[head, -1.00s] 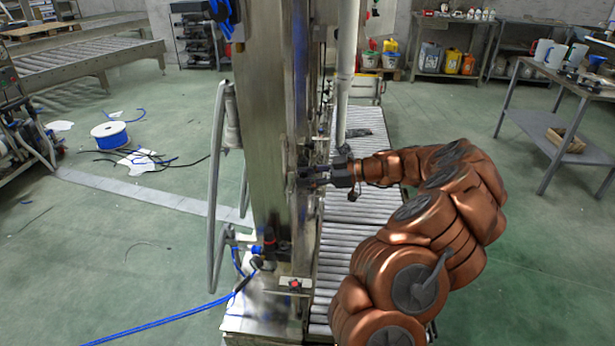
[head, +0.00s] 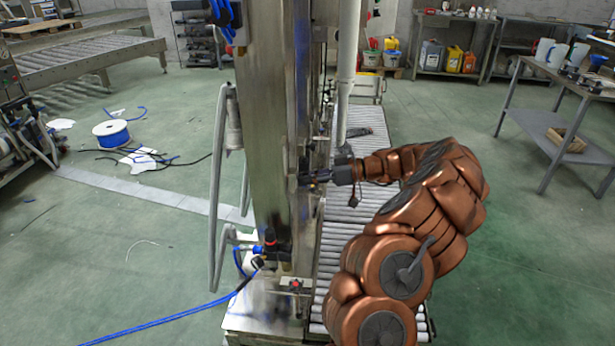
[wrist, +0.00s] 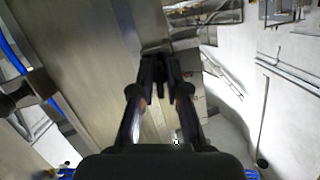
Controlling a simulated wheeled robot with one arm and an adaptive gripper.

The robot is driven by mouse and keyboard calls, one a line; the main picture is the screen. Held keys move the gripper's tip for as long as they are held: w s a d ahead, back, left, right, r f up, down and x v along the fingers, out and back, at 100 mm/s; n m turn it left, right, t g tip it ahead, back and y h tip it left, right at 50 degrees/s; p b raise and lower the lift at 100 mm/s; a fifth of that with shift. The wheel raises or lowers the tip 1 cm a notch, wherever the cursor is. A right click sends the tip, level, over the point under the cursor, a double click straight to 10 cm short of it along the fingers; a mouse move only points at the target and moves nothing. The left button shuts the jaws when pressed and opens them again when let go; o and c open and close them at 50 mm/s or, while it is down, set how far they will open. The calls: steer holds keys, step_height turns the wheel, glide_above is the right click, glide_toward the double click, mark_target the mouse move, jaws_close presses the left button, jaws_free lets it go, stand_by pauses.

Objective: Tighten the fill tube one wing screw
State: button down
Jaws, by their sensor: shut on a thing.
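My gripper (head: 311,177) reaches in from the right at the steel column (head: 264,130) of the filling machine. In the wrist view, my gripper (wrist: 159,62) has its two black fingers drawn together at the tips, against the column's face. A small dark piece, the wing screw (wrist: 160,82), shows between the fingertips, and the fingers are shut on it. Its wings are mostly hidden and too dark to make out. In the head view the screw is too small to tell from the fingers. A pale vertical tube (head: 346,70) stands just behind my gripper.
A roller conveyor (head: 345,235) runs beside the column under my arm. A bent grey rail (head: 217,190) stands on the column's left. Blue hose (head: 165,321) lies on the floor. A steel table (head: 560,120) is at the right, with open floor before it.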

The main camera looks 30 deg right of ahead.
steer(key=m+y+p, duration=0.1)
steer(key=m, duration=0.1)
steer(key=shift+m+g+p, duration=0.3)
steer(key=shift+m+p, duration=0.1)
steer(key=shift+m, duration=0.3)
steer(key=m+y+p, duration=0.1)
steer(key=m+p, duration=0.1)
steer(key=m, duration=0.1)
steer(key=shift+g, duration=0.4)
steer(key=shift+m, duration=0.3)
steer(key=m+y+p, duration=0.1)
steer(key=m, duration=0.3)
steer(key=shift+y+p, duration=0.3)
steer(key=shift+p, duration=0.1)
